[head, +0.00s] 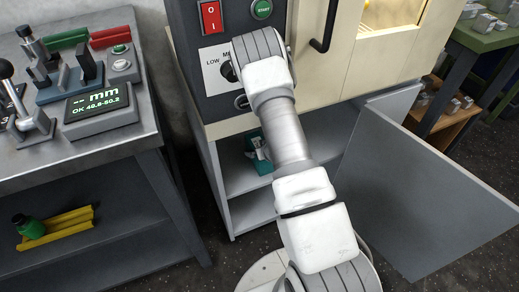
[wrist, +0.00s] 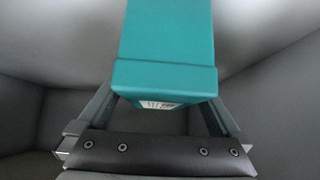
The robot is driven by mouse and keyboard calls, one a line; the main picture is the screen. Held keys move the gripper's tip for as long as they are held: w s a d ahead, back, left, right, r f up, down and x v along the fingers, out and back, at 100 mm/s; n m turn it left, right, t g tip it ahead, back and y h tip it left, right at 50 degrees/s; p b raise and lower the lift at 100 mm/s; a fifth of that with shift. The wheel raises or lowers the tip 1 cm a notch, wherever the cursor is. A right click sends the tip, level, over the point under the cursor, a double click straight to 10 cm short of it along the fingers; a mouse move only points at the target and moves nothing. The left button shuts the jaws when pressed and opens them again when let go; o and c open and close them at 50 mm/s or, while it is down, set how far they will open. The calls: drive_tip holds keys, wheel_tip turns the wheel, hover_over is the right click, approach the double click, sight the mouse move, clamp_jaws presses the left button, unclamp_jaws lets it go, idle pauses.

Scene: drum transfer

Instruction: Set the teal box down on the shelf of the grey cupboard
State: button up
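The teal box (head: 262,166) is inside the open grey cupboard (head: 249,211), over its upper shelf (head: 238,179). My gripper (head: 256,146) is at the box, partly hidden by my arm in the head view. In the wrist view the teal box (wrist: 165,76) stands between the two fingers of my gripper (wrist: 163,113). The fingers lie close along both its sides and look shut on it. A pale label shows on its near end. I cannot tell whether the underside of the box touches the shelf.
The cupboard door (head: 429,188) stands wide open to the right. A machine panel (head: 223,55) with buttons and a black handle (head: 325,28) are above the opening. A metal bench (head: 134,134) stands on the left. Grey cupboard walls surround the gripper closely.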

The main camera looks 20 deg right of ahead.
drive_tip(key=shift+r, duration=0.15)
drive_tip(key=p+v, duration=0.4)
drive_tip(key=v, duration=0.8)
idle(0.3)
